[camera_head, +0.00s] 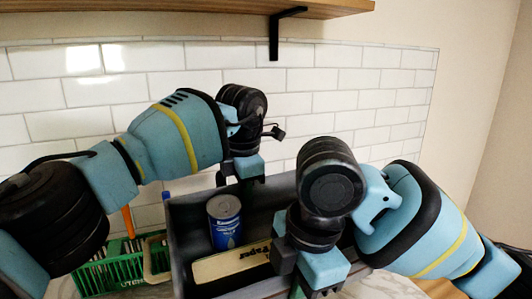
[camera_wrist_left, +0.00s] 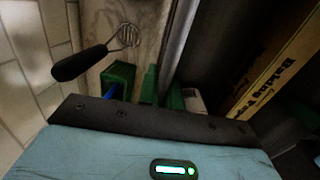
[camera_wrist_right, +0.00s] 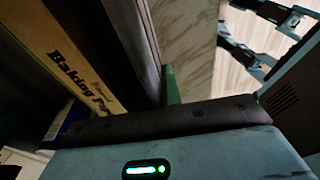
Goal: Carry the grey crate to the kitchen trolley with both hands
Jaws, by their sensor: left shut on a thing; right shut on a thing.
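The grey crate (camera_head: 262,207) is in the lower middle of the head view. It holds a blue can (camera_head: 225,225) and a long baking paper box (camera_head: 232,263), which also shows in the left wrist view (camera_wrist_left: 275,70) and the right wrist view (camera_wrist_right: 75,60). My left gripper (camera_head: 243,183) is shut on the crate's far wall, whose rim shows in the left wrist view (camera_wrist_left: 180,45). My right gripper (camera_head: 300,290) is shut on the near right wall, seen in the right wrist view (camera_wrist_right: 135,40). The trolley cannot be made out. Whether the crate is raised is unclear.
A green utensil basket (camera_head: 118,272) stands close to the crate's left side. A whisk (camera_wrist_left: 95,55) with a black handle shows in the left wrist view. A white tiled wall (camera_head: 330,85) rises behind, with a wooden shelf (camera_head: 180,8) above.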

